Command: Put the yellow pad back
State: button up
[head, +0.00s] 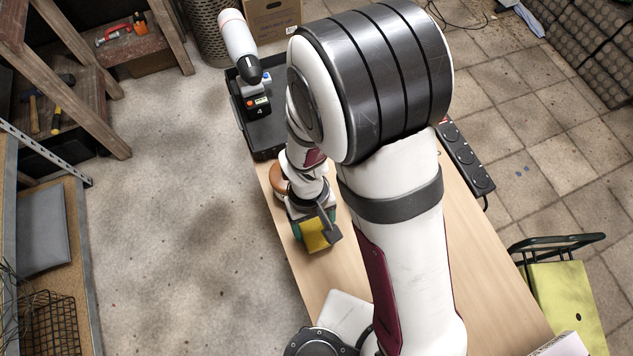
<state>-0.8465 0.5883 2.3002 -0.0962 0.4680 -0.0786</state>
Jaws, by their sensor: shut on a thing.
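The yellow pad (314,236) shows in the head view near the left edge of the wooden table, below the end of my arm. My gripper (318,226) is shut on it, with a dark finger against its right side. A green surface shows just left of the yellow; I cannot tell whether it belongs to the pad. My arm and gripper cover part of the pad, and I cannot tell whether it touches the table.
A dark tray (267,138) at the table's far end holds a white and black device (240,45). A brown round thing (277,179) sits partly behind my wrist. A black power strip (466,160) lies along the right edge.

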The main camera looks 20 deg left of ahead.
jog(key=shift+f, duration=0.1)
jog(key=o, duration=1.4)
notch_tip(320, 180, up, 12)
jog(key=w+a, duration=0.1)
jog(key=s+d+r+m+y, duration=0.1)
jog(key=s+d+r+m, duration=0.1)
jog(key=d+r+m, duration=0.2)
jog(key=s+d+r+m+t+y, duration=0.1)
jog(key=d+r+m, duration=0.4)
jog(key=d+m, duration=0.5)
jog(key=s+d+y, duration=0.1)
jog(key=s+d, duration=0.1)
jog(key=d, duration=0.1)
jog(key=shift+r+m, duration=0.15)
jog(key=shift+m, duration=0.15)
